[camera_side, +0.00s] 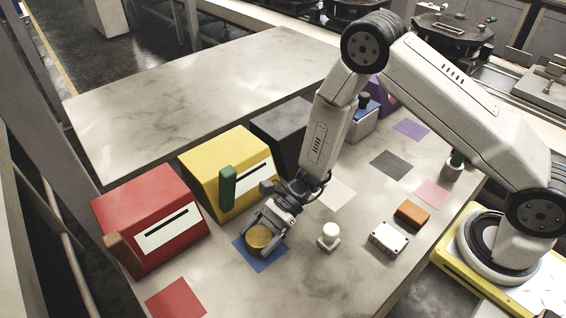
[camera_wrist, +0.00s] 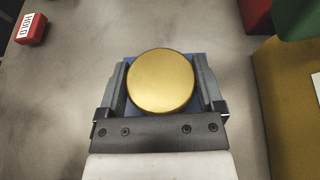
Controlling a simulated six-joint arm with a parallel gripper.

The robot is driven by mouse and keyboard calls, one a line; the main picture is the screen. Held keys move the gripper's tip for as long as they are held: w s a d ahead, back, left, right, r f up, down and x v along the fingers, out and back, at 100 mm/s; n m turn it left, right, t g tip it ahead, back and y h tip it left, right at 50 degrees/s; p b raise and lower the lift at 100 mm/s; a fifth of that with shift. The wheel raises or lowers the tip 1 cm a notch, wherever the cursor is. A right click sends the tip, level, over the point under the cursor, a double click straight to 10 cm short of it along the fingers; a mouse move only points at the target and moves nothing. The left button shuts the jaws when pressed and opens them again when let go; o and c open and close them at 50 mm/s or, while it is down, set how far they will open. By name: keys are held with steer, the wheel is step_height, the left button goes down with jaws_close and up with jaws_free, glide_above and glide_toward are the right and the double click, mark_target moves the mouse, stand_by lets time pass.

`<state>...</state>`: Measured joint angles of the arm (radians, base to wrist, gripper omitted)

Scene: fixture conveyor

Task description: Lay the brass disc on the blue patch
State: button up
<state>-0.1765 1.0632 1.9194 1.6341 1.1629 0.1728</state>
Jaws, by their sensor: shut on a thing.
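The brass disc (camera_side: 258,237) is round and golden. In the side view it sits over the blue patch (camera_side: 268,263), whose blue shows around it. My gripper (camera_side: 262,231) is shut on the disc, a finger on each side. In the wrist view the disc (camera_wrist: 161,81) lies between the two fingers of my gripper (camera_wrist: 161,88), with some blue patch (camera_wrist: 187,56) showing behind it. Whether the disc touches the patch I cannot tell.
A red box (camera_side: 150,205) and a yellow box (camera_side: 215,165) with slots stand behind. A white knobbed piece (camera_side: 329,237), a white block (camera_side: 388,239) and an orange block (camera_side: 412,213) stand to the right. A red patch (camera_side: 175,300) lies front left.

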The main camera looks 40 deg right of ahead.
steer(key=o, duration=1.2)
steer(key=shift+f, duration=0.1)
steer(key=shift+v, duration=3.9)
